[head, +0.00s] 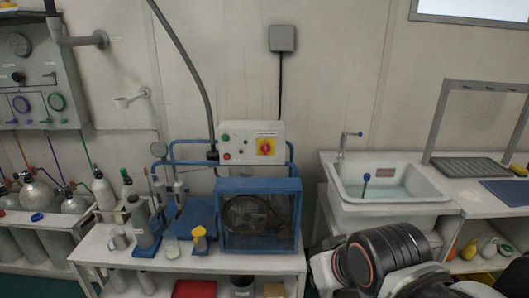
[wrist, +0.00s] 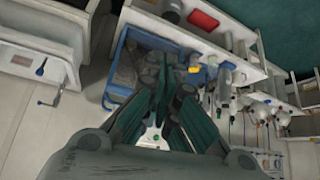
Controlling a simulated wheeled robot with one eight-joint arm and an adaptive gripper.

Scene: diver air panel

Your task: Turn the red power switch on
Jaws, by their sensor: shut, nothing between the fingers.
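The red power switch (head: 266,147) is a red rotary knob on a yellow square plate. It sits on the right half of a white control box (head: 250,138), above the blue compressor frame. The knob's exact setting is too small to read. My gripper (wrist: 168,72) shows in the wrist view with its dark fingers closed and empty. Part of the white control box (wrist: 152,136) shows between and behind the fingers, and the switch is hidden there. In the head view only my arm shows at the lower right, well away from the switch.
The blue compressor frame (head: 259,186) stands on a white bench with small bottles and jars. A sink (head: 391,211) with a tap is at the right. Gas cylinders (head: 42,195) and a gauge panel (head: 36,88) are at the left. Bare wall lies above the box.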

